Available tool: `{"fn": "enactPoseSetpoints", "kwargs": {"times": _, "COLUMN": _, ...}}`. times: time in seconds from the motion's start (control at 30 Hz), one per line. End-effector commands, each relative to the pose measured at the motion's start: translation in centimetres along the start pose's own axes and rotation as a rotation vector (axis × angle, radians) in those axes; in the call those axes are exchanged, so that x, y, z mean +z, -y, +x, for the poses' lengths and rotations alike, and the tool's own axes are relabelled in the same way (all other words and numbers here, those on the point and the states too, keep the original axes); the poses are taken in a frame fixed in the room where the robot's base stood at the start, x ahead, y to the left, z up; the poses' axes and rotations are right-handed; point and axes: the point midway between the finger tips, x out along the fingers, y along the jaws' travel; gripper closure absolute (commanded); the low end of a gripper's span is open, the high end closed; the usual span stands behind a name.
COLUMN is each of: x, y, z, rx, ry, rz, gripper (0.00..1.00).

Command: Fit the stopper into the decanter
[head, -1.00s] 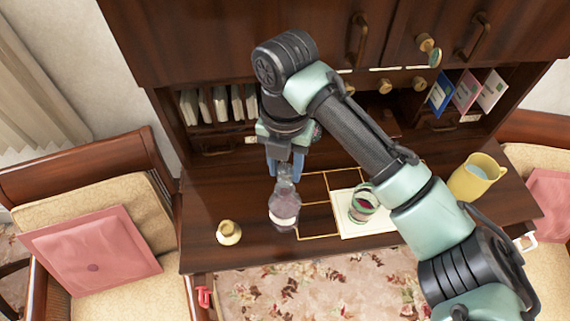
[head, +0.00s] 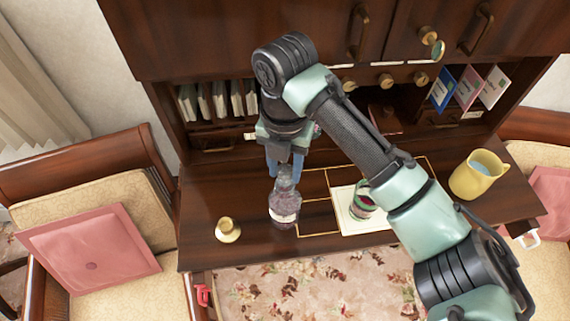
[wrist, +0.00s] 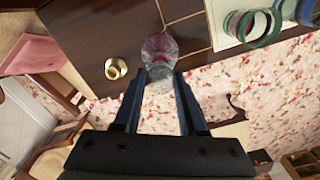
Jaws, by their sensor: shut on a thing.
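In the wrist view the gripper (wrist: 160,78) is shut on a clear glass piece, apparently the stopper (wrist: 159,84). The decanter (wrist: 159,46) shows just beyond it. The stopper and the decanter's mouth overlap in both views, so I cannot tell whether the stopper is seated or just above.
A small brass pot (head: 228,230) stands left of the decanter. Right of it are gold inlay lines, a green-rimmed cup (head: 362,203) on a white sheet (head: 350,222), and a yellow jug (head: 478,175). Books (head: 215,101) and cards (head: 465,90) fill the cubbies behind. Cushioned chairs flank the desk.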

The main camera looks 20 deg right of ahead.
Motion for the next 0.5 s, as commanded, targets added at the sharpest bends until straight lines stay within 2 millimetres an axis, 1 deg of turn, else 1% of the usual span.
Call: {"fn": "enactPoseSetpoints", "kwargs": {"times": 0.5, "x": 0.0, "y": 0.0, "z": 1.4, "rx": 0.000, "ry": 0.001, "rz": 0.000, "gripper": 1.00}}
